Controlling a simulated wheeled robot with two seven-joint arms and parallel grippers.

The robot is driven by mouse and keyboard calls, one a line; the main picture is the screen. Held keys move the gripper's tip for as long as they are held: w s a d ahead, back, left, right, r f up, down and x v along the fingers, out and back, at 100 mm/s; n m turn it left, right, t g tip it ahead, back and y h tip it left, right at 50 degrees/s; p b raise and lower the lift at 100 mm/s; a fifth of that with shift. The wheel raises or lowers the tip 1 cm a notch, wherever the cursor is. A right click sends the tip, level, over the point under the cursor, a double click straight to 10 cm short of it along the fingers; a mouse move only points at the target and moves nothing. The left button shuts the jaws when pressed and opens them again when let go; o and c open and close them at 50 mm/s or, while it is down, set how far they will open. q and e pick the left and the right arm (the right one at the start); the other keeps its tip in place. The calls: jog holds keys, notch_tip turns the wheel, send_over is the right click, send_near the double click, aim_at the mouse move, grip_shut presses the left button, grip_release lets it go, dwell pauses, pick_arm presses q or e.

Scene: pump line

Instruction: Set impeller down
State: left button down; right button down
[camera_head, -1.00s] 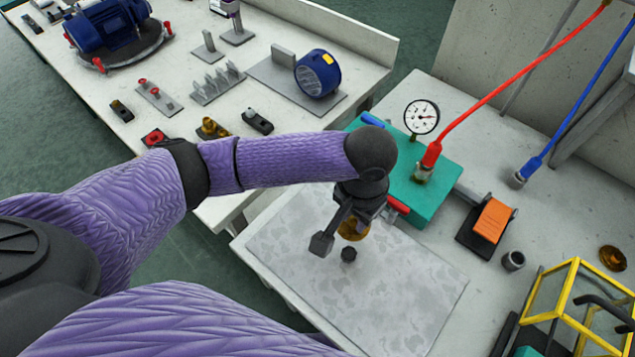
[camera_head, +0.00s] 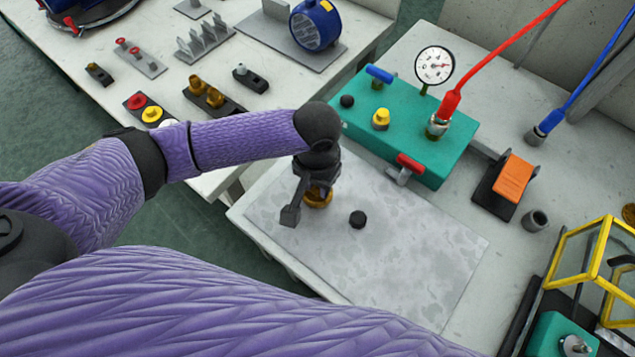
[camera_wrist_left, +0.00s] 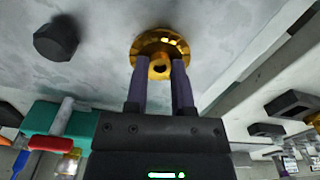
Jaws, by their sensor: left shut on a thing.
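The impeller (camera_head: 318,197) is a round brass-gold part with a hub. It is at the left part of the grey mottled mat (camera_head: 420,262) on the bench. My left gripper (camera_head: 313,187) is shut on it from above. In the left wrist view the impeller (camera_wrist_left: 160,50) sits at the tips of the two fingers (camera_wrist_left: 160,80), gripped by its hub. It is at or very near the mat; I cannot tell whether it touches. My right gripper is not in view.
A black cap-like part (camera_head: 357,219) lies on the mat just right of the impeller. A teal box (camera_head: 415,150) with a gauge, red lever and hoses stands behind the mat. A yellow-framed case (camera_head: 590,260) is at the right. The mat's front right is clear.

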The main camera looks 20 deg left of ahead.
aim_at(317, 189)
pick_arm(q)
jog(key=shift+f, duration=0.1)
jog(key=shift+c, duration=2.4)
grip_release()
notch_tip(317, 189, up, 12)
jog(key=p, duration=0.5)
